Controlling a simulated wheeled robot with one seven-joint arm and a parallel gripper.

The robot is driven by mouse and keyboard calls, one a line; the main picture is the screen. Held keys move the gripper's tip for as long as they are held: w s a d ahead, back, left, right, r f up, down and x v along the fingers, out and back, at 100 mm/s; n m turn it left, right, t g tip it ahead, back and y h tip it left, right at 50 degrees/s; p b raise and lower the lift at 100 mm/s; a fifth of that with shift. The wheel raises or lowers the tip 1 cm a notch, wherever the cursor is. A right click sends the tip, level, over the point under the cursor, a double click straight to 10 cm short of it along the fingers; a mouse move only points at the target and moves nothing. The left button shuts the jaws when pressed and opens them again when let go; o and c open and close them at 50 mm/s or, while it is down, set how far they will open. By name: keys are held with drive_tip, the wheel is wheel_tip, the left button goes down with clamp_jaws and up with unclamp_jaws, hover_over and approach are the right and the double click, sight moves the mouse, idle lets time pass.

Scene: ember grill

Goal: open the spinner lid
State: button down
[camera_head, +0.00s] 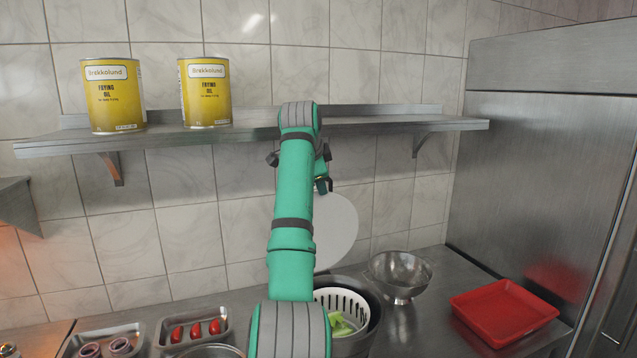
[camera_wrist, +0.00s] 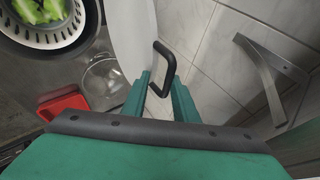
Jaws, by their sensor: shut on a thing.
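The spinner lid (camera_head: 338,232) is a white disc standing steeply up behind the salad spinner, off its opening. It also shows edge-on in the wrist view (camera_wrist: 132,35). Its black handle (camera_wrist: 172,65) is a bent loop between the fingertips of my gripper (camera_wrist: 161,84), which is shut on it. The spinner (camera_head: 373,312) is a dark bowl with a white slotted basket (camera_head: 343,302) holding green leaves (camera_head: 340,325). My teal arm hides the left part of the lid and spinner in the head view. Whether the lid touches the bowl is hidden.
A steel bowl (camera_head: 400,280) and a red tray (camera_head: 505,312) stand right of the spinner. Trays with tomatoes (camera_head: 193,324) and onion rings (camera_head: 97,345) are at left. A wall shelf (camera_head: 380,124) with two oil cans (camera_head: 112,95) runs behind my arm.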

drive_tip(key=shift+a+f, duration=0.1)
drive_tip(key=shift+f, duration=0.45)
drive_tip(key=c, duration=1.8)
unclamp_jaws()
drive_tip(key=shift+w, duration=0.1)
drive_tip(key=shift+c, duration=0.2)
drive_tip(key=shift+r, duration=0.25)
drive_tip(key=v, duration=1)
drive_tip(key=shift+s+r, duration=0.2)
drive_tip(key=shift+a, duration=0.1)
